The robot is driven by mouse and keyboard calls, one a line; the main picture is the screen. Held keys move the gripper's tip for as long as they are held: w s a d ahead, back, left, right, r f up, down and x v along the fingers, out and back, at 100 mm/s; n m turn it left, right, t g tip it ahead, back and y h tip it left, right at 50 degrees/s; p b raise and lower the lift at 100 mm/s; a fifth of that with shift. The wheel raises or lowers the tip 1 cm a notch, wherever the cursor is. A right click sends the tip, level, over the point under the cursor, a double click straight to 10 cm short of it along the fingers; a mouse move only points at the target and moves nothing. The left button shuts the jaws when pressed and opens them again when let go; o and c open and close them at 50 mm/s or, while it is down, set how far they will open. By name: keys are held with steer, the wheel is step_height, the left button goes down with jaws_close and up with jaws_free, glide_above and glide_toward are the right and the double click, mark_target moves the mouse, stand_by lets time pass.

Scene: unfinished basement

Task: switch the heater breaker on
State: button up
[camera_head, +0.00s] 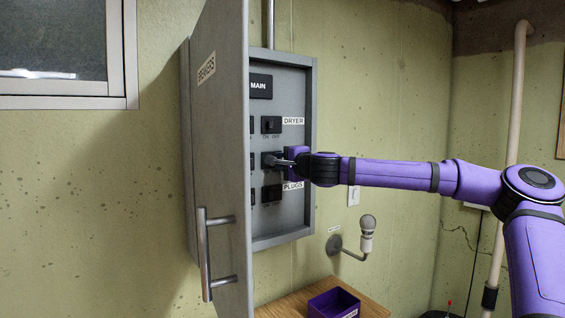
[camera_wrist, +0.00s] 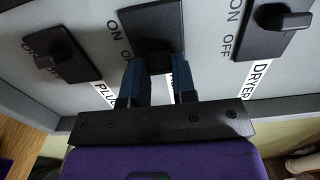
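The grey breaker box (camera_head: 312,90) is on the wall with its door (camera_head: 222,170) swung open. Black breakers sit in rows inside. The labels DRYER (camera_head: 293,121) and PLUGS (camera_head: 293,186) are readable; the label between them is mostly hidden by my gripper. My gripper (camera_head: 283,161) is at the right-hand breaker of that middle row. In the wrist view, my gripper's two blue fingers (camera_wrist: 160,82) stand apart over the middle breaker plate (camera_wrist: 152,18), with a dark part between them. ON and OFF show beside this plate. I cannot tell its lever position or whether the fingers touch it.
The DRYER breaker (camera_wrist: 275,28) and PLUGS breaker (camera_wrist: 60,58) are close on either side of the fingers. The open door with its long handle (camera_head: 206,255) stands left of my arm.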

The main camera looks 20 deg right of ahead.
steer(key=shift+s+a+m+h, duration=0.15)
steer(key=shift+m+h, duration=0.15)
steer(key=shift+h, duration=0.2)
steer(key=shift+s+a+m+t+h, duration=0.15)
steer(key=shift+a+m+h, duration=0.25)
steer(key=shift+m+h, duration=0.75)
steer(key=shift+s+a+m+t+h, duration=0.1)
steer(key=shift+a+m+h, duration=0.45)
steer(key=shift+h, duration=1.1)
steer(key=shift+s+a+m+t+h, duration=0.15)
steer(key=shift+a+m+h, duration=0.1)
steer(key=shift+m+h, duration=0.95)
steer(key=shift+a+m+h, duration=0.15)
steer(key=shift+m+h, duration=0.15)
steer(key=shift+h, duration=0.6)
steer(key=o, duration=0.9)
steer(key=v, duration=1)
steer(key=shift+s+a+r, duration=0.15)
steer(key=shift+s+a, duration=0.05)
steer(key=shift+s, duration=0.1)
